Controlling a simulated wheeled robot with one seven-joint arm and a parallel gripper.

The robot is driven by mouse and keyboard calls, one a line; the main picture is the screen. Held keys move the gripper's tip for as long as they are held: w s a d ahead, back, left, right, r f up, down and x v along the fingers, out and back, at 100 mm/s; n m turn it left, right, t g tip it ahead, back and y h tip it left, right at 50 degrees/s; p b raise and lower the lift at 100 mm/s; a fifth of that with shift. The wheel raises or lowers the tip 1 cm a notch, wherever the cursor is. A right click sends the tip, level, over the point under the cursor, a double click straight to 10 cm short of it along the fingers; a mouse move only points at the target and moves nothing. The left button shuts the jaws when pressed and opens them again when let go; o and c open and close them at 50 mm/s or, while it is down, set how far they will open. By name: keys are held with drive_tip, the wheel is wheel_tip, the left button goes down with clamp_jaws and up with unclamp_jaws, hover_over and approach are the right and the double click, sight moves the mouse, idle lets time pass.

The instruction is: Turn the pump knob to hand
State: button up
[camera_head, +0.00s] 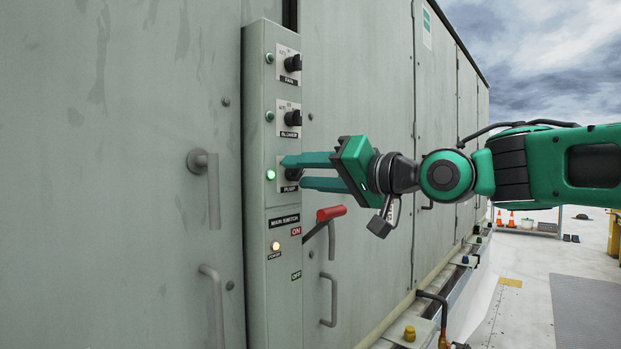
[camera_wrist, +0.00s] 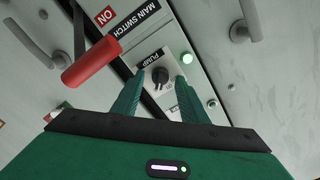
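The black pump knob (camera_wrist: 160,75) sits on a white plate marked PUMP in the wrist view. My gripper (camera_wrist: 159,85) is open, with one green finger on each side of the knob and gaps visible between. In the head view my gripper (camera_head: 292,172) reaches the pump plate from the right, and its fingers hide most of the knob. I cannot tell whether the fingertips touch the plate, nor which mark the knob points to. The green pump lamp (camera_head: 270,175) beside it is lit.
The fan knob (camera_head: 293,63) and blower knob (camera_head: 293,118) are above on the same grey panel. Below is the main switch with a red handle (camera_head: 331,213), close to my gripper in the wrist view. Door handles (camera_head: 213,190) stick out at the left.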

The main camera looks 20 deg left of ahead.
drive_tip(key=v, duration=1)
drive_tip(key=shift+d, duration=0.3)
drive_tip(key=shift+f, duration=0.1)
drive_tip(key=w+d+f+m+t+h, duration=0.1)
drive_tip(key=w+d+f+m+h, duration=0.35)
drive_tip(key=d+f, duration=1)
drive_tip(key=d+f+m+h, duration=0.2)
drive_tip(key=d+f+h, duration=0.75)
drive_tip(key=d, duration=0.75)
drive_tip(key=s+d+f+m+g+h, duration=0.2)
drive_tip(key=s+d+f+m+g, duration=0.15)
drive_tip(key=s+d+f, duration=0.95)
drive_tip(key=s+d+f+g, duration=0.2)
drive_tip(key=s, duration=0.5)
drive_tip(key=s+d+f+m+g, duration=0.1)
drive_tip(key=s+d+f+g, duration=0.1)
drive_tip(key=s, duration=0.6)
drive_tip(key=shift+s+d+f+m+g, duration=0.25)
drive_tip(key=shift+d+f+m+g, duration=0.1)
drive_tip(key=shift+d+f, duration=0.35)
drive_tip(key=shift+d+r, duration=0.1)
